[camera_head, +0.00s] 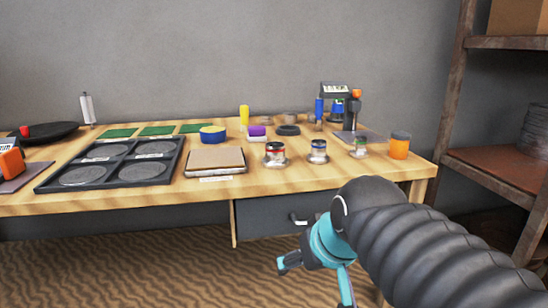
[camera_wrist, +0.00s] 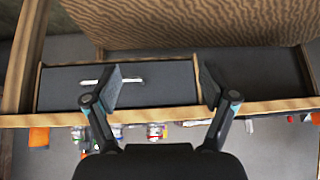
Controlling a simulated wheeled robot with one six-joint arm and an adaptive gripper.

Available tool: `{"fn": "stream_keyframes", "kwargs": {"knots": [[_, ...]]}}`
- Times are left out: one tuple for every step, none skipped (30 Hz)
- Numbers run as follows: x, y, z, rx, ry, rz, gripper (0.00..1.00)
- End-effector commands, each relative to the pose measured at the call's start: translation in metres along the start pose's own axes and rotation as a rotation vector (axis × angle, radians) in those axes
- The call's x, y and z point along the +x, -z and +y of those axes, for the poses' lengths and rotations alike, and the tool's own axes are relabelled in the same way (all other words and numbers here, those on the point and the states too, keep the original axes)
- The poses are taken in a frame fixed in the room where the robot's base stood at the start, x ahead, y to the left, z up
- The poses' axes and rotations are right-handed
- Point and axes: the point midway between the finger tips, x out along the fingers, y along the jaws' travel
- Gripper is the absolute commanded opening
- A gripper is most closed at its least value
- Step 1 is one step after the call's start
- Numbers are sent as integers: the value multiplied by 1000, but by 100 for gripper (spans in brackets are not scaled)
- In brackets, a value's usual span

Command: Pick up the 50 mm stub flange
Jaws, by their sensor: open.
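Three short, round metal pieces with flared bases stand in a row near the table's front right: one with a red band (camera_head: 275,153), one with a blue band (camera_head: 318,152) and a smaller greenish one (camera_head: 359,148). They look like stub flanges, but I cannot read which is 50 mm. My gripper (camera_head: 315,279) is open and empty, below and in front of the table edge, apart from all of them. In the wrist view my open gripper (camera_wrist: 163,82) faces the drawer front; some round pieces (camera_wrist: 156,132) show small beyond the table edge.
The wooden table (camera_head: 120,204) has a drawer (camera_head: 270,218) with a handle below its top. A black tray with round pads (camera_head: 110,168), a brown-topped box (camera_head: 215,160) and an orange jar (camera_head: 399,146) stand on it. A shelf rack (camera_head: 490,155) is at right.

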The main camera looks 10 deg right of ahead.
Motion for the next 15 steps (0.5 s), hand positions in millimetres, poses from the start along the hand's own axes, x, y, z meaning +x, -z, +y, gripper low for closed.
{"fn": "stream_keyframes", "kwargs": {"knots": [[7, 28, 3, -2, 11, 41, 84], [7, 46, 5, -6, 18, 69, 84], [7, 72, 8, -13, 27, 107, 84], [6, 90, 10, -18, 34, 135, 84], [6, 108, 13, -24, 39, 163, 84], [6, 131, 16, -33, 46, 200, 84], [5, 148, 19, -40, 49, 228, 84], [4, 164, 22, -47, 53, 255, 84], [4, 183, 25, -56, 57, 288, 84], [3, 196, 28, -64, 59, 310, 84], [3, 208, 30, -71, 61, 332, 84], [1, 223, 32, -79, 64, 359, 84], [0, 232, 34, -86, 64, 377, 84], [0, 240, 36, -90, 65, 391, 84], [-1, 249, 38, -97, 66, 409, 84]]}}
